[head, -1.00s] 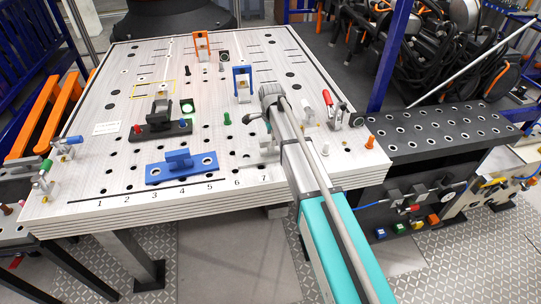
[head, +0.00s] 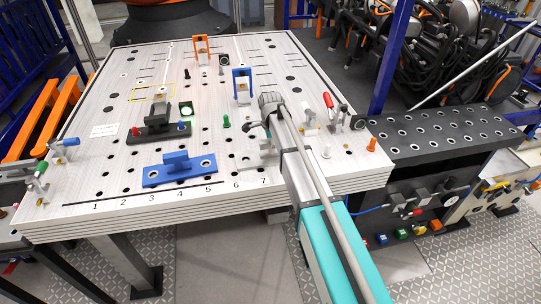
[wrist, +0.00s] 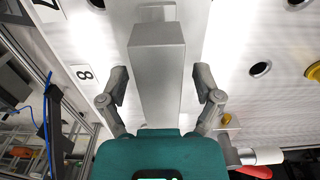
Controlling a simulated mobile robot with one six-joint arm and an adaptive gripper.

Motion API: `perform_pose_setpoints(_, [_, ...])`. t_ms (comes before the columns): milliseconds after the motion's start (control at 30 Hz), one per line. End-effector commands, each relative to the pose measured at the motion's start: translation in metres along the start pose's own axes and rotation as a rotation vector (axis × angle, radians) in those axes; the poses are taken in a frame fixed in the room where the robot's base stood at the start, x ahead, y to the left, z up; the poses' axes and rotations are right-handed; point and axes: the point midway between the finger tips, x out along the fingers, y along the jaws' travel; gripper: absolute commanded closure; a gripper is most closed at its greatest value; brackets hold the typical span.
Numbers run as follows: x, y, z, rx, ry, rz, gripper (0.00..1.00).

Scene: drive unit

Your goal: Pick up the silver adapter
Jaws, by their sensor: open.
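The silver adapter is a plain grey block (wrist: 157,75) that stands out from the table in the middle of the wrist view. In the head view, a grey piece (head: 268,157) beside my arm near number 7 looks like part of it; my arm hides the rest. My gripper (wrist: 161,82) is open, with one finger on each side of the block. Gaps show between the fingers and the block, so it is not clamped.
The perforated white table (head: 110,185) holds a blue bracket (head: 178,168), a black fixture (head: 158,127) and a blue arch (head: 242,84). A red-handled clamp (head: 329,103) stands right of my arm. A dark perforated bench (head: 430,135) adjoins the table's right side.

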Motion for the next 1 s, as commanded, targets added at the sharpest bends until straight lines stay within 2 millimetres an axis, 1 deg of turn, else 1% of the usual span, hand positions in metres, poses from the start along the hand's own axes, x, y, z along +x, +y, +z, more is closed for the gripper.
perform_pose_setpoints(67, [0.0000, 0.0000, -0.0001, 0.000, 0.000, 0.000, 0.17])
perform_pose_setpoints(100, [0.0000, 0.0000, -0.0001, 0.000, 0.000, 0.000, 0.19])
perform_pose_setpoints(167, [0.0000, 0.0000, -0.0001, 0.000, 0.000, 0.000, 0.30])
perform_pose_setpoints(200, [0.0000, 0.0000, -0.0001, 0.000, 0.000, 0.000, 0.38])
perform_pose_setpoints(267, [0.0000, 0.0000, -0.0001, 0.000, 0.000, 0.000, 0.49])
perform_pose_setpoints(300, [0.0000, 0.0000, -0.0002, 0.000, 0.000, 0.000, 0.56])
perform_pose_setpoints(367, [0.0000, 0.0000, -0.0002, 0.000, 0.000, 0.000, 0.67])
perform_pose_setpoints(400, [0.0000, 0.0000, -0.0002, 0.000, 0.000, 0.000, 0.75])
perform_pose_setpoints(533, [0.0001, 0.0001, -0.0003, 0.000, 0.000, 0.000, 0.99])
perform_pose_setpoints(567, [0.0001, 0.0002, -0.0003, 0.000, 0.000, 0.000, 1.00])
perform_pose_setpoints(1000, [-0.0014, 0.0003, -0.0006, 0.001, 0.000, 0.001, 1.00])
